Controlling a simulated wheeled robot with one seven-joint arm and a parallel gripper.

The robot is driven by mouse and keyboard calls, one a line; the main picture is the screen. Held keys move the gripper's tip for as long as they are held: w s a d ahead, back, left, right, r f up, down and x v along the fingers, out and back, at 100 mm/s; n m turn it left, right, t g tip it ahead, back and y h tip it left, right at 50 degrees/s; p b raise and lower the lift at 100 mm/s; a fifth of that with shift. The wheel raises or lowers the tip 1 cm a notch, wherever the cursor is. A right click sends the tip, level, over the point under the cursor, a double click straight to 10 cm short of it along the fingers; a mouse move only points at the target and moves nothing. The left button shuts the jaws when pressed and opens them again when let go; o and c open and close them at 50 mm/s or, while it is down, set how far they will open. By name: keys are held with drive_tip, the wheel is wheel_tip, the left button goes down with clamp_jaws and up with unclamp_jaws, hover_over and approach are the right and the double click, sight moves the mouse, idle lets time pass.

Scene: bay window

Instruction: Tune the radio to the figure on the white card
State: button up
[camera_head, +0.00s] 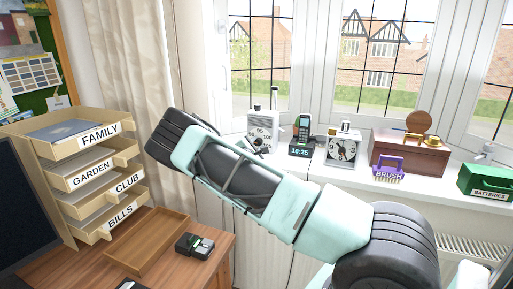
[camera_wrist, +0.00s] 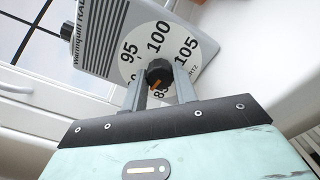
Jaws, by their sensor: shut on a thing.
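The radio (camera_head: 263,128), a grey and white set with an aerial, stands on the window sill. In the wrist view its grey face (camera_wrist: 105,38) carries a round white dial, where 95, 100 and 105 are readable and a lower figure is partly covered. My gripper (camera_wrist: 160,82) is shut on the black tuning knob (camera_wrist: 159,70), with one finger on each side. The knob's orange mark points toward the dial's lower edge in the picture; the exact figure is hidden. In the head view my arm hides most of the gripper. I cannot identify the white card with a readable figure.
Along the sill stand a phone with a clock (camera_head: 302,138), a dial device (camera_head: 342,148), a purple brush (camera_head: 387,169), a brown box (camera_head: 408,155) and a green batteries box (camera_head: 486,182). Labelled letter trays (camera_head: 95,178) and a wooden tray (camera_head: 150,245) are on the desk.

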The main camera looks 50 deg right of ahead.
drive_tip(key=m+b, duration=0.1)
drive_tip(key=m, duration=0.1)
drive_tip(key=m+b, duration=0.2)
drive_tip(key=m, duration=0.1)
drive_tip(key=shift+f+m, duration=0.2)
drive_tip(key=shift+m, duration=0.1)
drive_tip(key=m+b, duration=0.2)
drive_tip(key=m, duration=0.3)
drive_tip(key=shift+b, duration=0.4)
drive_tip(key=m+b, duration=0.2)
drive_tip(key=m, duration=0.3)
drive_tip(key=shift+m+b, duration=0.4)
drive_tip(key=m+b, duration=0.2)
drive_tip(key=m, duration=0.2)
drive_tip(key=shift+b, duration=0.4)
drive_tip(key=m+b, duration=0.4)
drive_tip(key=m, duration=0.2)
drive_tip(key=shift+s+f, duration=0.1)
drive_tip(key=m+b, duration=0.4)
drive_tip(key=shift+f, duration=0.1)
drive_tip(key=m+b, duration=0.5)
drive_tip(key=shift+m+b, duration=0.3)
drive_tip(key=shift+m, duration=0.1)
drive_tip(key=m+b, duration=0.3)
drive_tip(key=m, duration=0.1)
drive_tip(key=shift+b, duration=0.3)
drive_tip(key=shift+r, duration=0.2)
